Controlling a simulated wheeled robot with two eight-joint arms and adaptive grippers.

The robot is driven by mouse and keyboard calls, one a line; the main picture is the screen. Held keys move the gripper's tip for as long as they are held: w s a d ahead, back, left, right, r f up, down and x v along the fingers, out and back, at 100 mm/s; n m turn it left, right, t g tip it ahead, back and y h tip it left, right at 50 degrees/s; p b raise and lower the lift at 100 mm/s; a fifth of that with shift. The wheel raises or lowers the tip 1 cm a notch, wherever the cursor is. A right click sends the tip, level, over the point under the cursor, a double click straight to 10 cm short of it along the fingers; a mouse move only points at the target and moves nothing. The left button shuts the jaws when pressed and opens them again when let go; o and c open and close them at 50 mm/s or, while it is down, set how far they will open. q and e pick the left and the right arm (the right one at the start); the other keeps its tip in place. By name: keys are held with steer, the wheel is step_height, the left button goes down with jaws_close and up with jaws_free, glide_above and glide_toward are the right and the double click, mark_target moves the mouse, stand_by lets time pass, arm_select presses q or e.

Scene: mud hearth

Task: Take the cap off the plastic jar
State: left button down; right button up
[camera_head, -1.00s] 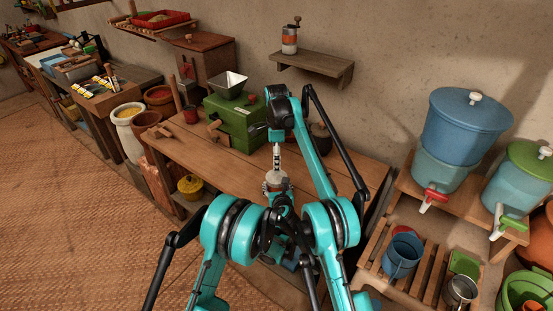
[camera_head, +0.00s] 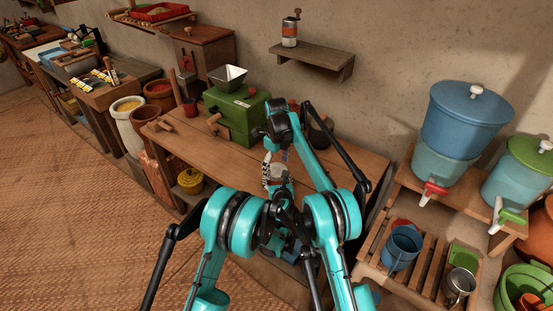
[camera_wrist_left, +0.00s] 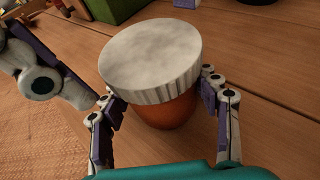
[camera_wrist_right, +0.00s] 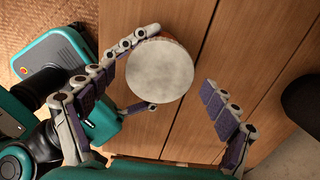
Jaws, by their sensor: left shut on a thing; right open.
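The plastic jar, with a broad pale grey cap (camera_wrist_left: 150,55) and an orange-brown body (camera_wrist_left: 168,110), stands upright in the left wrist view. My left gripper (camera_wrist_left: 160,98) is shut on the jar's body, below the cap, with a finger on each side. My right gripper (camera_wrist_right: 158,82) is open; in the right wrist view its fingers are spread either side of the cap (camera_wrist_right: 160,70), with a clear gap on the right. One right finger shows at the left of the left wrist view. In the head view the cap (camera_head: 280,171) is partly hidden by my arms.
The wooden table (camera_head: 190,152) lies below. A green mill (camera_head: 238,115) stands at its back, with a dark pot (camera_head: 321,133) to the right. A small wall shelf (camera_head: 312,60) holds a grinder. Water dispensers (camera_head: 465,115) stand at right. The table's left front is mostly clear.

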steer(key=shift+f, duration=0.5)
steer(key=c, duration=1.2)
